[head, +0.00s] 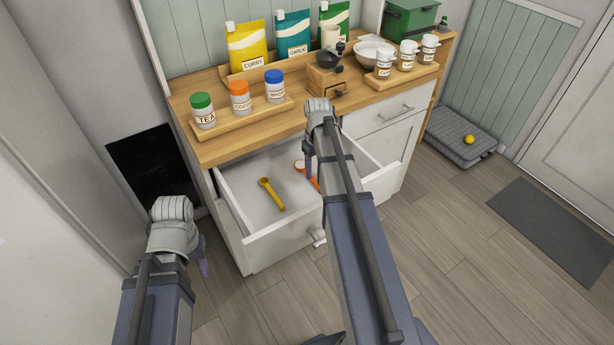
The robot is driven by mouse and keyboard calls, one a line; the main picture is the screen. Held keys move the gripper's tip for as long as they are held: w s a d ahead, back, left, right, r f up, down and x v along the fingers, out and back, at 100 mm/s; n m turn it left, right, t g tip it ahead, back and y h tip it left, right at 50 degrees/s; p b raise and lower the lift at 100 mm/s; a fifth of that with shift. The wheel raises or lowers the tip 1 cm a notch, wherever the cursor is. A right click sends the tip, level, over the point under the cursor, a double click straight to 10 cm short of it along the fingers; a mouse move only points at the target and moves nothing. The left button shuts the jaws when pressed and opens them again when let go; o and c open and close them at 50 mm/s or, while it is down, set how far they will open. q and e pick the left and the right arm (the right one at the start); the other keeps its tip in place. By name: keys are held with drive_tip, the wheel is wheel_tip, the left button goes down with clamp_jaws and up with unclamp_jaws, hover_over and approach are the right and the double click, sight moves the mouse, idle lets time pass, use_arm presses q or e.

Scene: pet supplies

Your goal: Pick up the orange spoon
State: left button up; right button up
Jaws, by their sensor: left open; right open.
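The orange spoon (299,165) lies in the open drawer (240,210), partly hidden behind my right arm. My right gripper (309,172) points down over the drawer, right at the spoon in the picture. Its fingers are mostly hidden by the arm, and I cannot tell whether they touch the spoon. It is open. A yellow spoon (270,194) lies to the left in the same drawer. My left gripper (204,268) is open and empty, low in front of the cabinet, left of the drawer.
The wooden counter (215,150) above the drawer holds jars on trays, food pouches, a grinder (326,78) and a bowl (374,53). A grey cushion (450,135) with a yellow ball (469,139) lies on the floor at the right. The floor in front is clear.

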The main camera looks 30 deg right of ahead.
sight(316, 183)
drive_tip(key=shift+d+f+b, duration=0.1)
drive_tip(key=shift+f+b, duration=2.5)
drive_tip(key=shift+f, duration=0.1)
drive_tip(key=shift+r, duration=0.1)
drive_tip(key=shift+s, duration=0.1)
drive_tip(key=shift+c, duration=0.2)
clamp_jaws()
